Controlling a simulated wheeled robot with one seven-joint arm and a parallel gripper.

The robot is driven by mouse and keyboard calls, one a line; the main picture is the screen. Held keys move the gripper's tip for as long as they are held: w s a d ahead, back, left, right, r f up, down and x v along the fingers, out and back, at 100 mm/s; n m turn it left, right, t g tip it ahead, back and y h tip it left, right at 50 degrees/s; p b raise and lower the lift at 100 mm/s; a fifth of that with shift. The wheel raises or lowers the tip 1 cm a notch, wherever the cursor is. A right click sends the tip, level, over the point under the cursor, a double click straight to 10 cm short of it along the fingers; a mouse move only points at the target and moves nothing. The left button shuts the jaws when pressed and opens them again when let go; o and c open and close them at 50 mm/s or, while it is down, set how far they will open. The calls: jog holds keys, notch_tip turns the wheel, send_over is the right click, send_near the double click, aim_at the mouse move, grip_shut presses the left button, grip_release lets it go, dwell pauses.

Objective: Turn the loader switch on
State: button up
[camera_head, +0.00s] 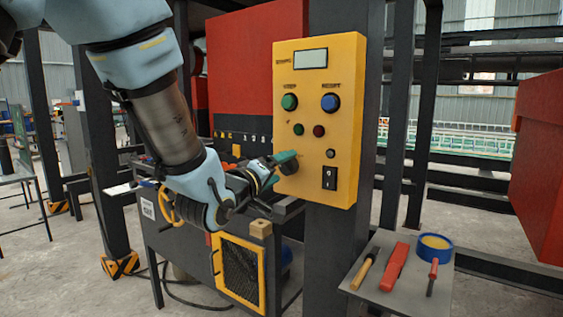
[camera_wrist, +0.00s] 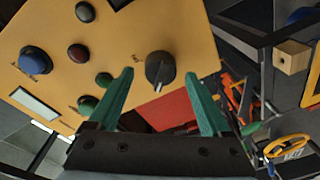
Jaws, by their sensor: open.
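A yellow control panel (camera_head: 345,130) stands upright on a dark post, and it fills the upper left of the wrist view (camera_wrist: 190,35). A black rotary knob with a pale pointer mark (camera_wrist: 160,70) sits on its face. In the head view the knob is at the panel's lower left, partly hidden by my gripper (camera_head: 279,169). My gripper, also in the wrist view (camera_wrist: 158,74), has its two green fingers apart, one on each side of the knob. I cannot tell whether they touch it. A black rocker switch (camera_head: 329,178) is at the panel's lower right. No label reading loader is legible.
The panel also carries a green button (camera_head: 289,102), a blue button (camera_head: 330,102), small lamps and a display (camera_head: 310,59). A small grey table (camera_head: 400,295) with tools and a blue tape roll (camera_head: 435,247) stands at the lower right. Dark posts stand around the panel.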

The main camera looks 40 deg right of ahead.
jog(key=shift+w+d, duration=0.2)
jog(key=shift+d, duration=0.2)
grip_shut()
dwell(0.5)
